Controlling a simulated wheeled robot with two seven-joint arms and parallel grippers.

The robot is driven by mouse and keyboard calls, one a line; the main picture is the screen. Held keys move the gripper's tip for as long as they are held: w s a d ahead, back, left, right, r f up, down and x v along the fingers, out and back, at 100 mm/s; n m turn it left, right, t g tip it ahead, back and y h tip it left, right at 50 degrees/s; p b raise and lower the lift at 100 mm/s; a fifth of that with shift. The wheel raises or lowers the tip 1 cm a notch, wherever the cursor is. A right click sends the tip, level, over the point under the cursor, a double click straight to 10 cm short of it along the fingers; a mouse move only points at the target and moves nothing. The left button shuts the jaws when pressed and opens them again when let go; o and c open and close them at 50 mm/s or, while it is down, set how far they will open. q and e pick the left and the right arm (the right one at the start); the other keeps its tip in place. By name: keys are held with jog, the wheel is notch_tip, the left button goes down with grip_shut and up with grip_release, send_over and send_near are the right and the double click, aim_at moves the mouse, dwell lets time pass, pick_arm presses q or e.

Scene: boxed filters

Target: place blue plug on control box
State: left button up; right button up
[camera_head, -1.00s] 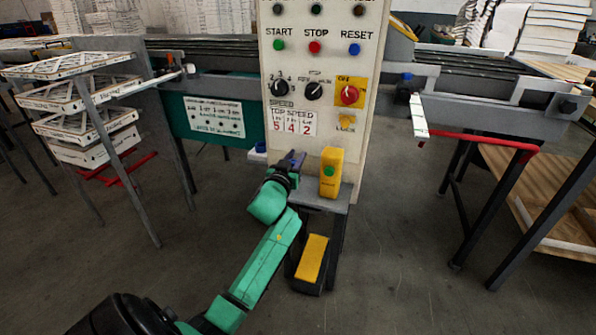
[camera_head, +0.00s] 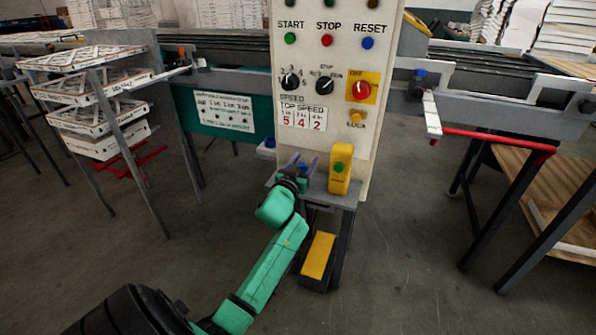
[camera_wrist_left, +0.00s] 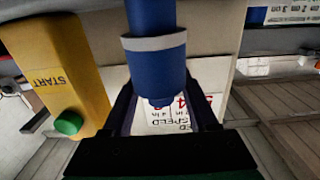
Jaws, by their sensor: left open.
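The control box (camera_head: 372,125) is a tall cream panel with a grey shelf (camera_head: 347,199) at its foot. My left gripper (camera_head: 303,164) is at the shelf's left part, in front of the panel, with its fingers spread. In the left wrist view, the blue plug (camera_wrist_left: 156,68), a blue cylinder with a grey band, shows between the open fingers of my left gripper (camera_wrist_left: 163,98). Gaps show on both sides of its lower end. The gripper mostly hides the plug in the head view. My right gripper is not in view.
A yellow start button box (camera_head: 340,169) stands on the shelf right of my left gripper; it also shows in the left wrist view (camera_wrist_left: 62,70). A yellow-topped pedal (camera_head: 318,256) is below. A rack of white boxes (camera_head: 100,146) stands left. The front floor is clear.

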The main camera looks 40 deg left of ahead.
pick_arm(q)
jog(key=v, duration=1.1)
jog(key=s+d+f+m+g+h, duration=0.1)
jog(key=s+d+f+g+h, duration=0.15)
jog(key=f, duration=1.05)
jog(key=s+d+f+m+g+h, duration=0.1)
jog(key=s+d+f+g, duration=0.25)
jog(key=f, duration=1.05)
jog(key=s+d+f+m+g+h, duration=0.2)
jog(key=s+d+f+g, duration=0.15)
jog(key=f, duration=0.95)
jog(key=s+d+f+g, duration=0.1)
jog(key=s+f+g, duration=0.1)
jog(key=s+f, duration=0.3)
jog(key=s+d+f+m+g, duration=0.1)
jog(key=s+f, duration=0.4)
jog(key=s, duration=0.7)
jog(key=s+d+f+m+g, duration=0.1)
jog(key=s+f+g, duration=0.2)
jog(key=s, duration=0.6)
notch_tip(320, 180, down, 3)
jog(key=shift+r, duration=0.2)
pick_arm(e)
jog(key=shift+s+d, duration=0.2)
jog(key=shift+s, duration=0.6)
